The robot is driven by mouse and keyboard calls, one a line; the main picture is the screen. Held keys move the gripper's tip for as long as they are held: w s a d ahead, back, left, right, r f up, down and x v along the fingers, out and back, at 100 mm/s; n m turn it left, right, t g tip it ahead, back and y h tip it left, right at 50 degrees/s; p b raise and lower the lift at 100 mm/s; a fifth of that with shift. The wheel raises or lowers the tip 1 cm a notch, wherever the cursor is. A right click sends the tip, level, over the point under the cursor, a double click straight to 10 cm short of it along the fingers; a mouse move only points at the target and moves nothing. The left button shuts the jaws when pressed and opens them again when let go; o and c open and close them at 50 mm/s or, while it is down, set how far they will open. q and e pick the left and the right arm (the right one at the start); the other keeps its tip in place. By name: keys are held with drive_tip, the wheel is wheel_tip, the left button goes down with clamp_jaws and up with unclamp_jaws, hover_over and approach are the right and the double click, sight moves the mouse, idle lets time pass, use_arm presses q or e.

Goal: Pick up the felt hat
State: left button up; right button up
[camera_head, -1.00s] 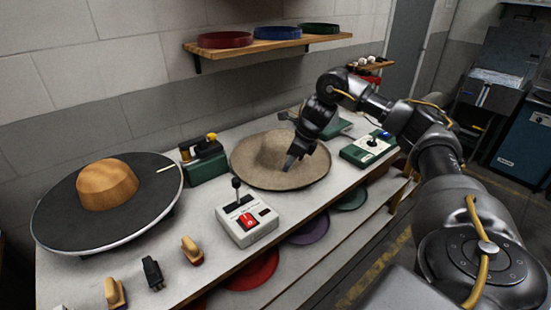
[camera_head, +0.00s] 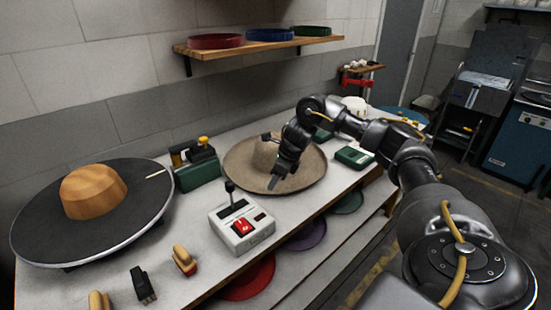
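The tan felt hat (camera_head: 306,175) lies brim down on the worktable, with its crown up. My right gripper (camera_head: 272,160) is over the right side of the crown. Its two fingers are spread apart, one toward the back of the crown and one toward the front brim. The gripper and wrist hide part of the crown, and I cannot tell whether the fingers touch the felt. My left gripper is not in view.
A wooden hat block on a dark disc (camera_head: 142,214) stands at left. A green device (camera_head: 198,174) and a white control box with a red switch (camera_head: 241,226) are close to the hat. Several brushes lie in front. A wall shelf (camera_head: 259,46) hangs behind.

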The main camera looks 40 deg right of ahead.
drive_tip(key=shift+w+a+f, duration=0.1)
drive_tip(key=shift+f, duration=0.15)
drive_tip(key=p+x, duration=0.1)
drive_tip(key=x, duration=0.3)
drive_tip(key=shift+w+f+p, duration=0.25)
drive_tip(key=shift+w+p, duration=0.05)
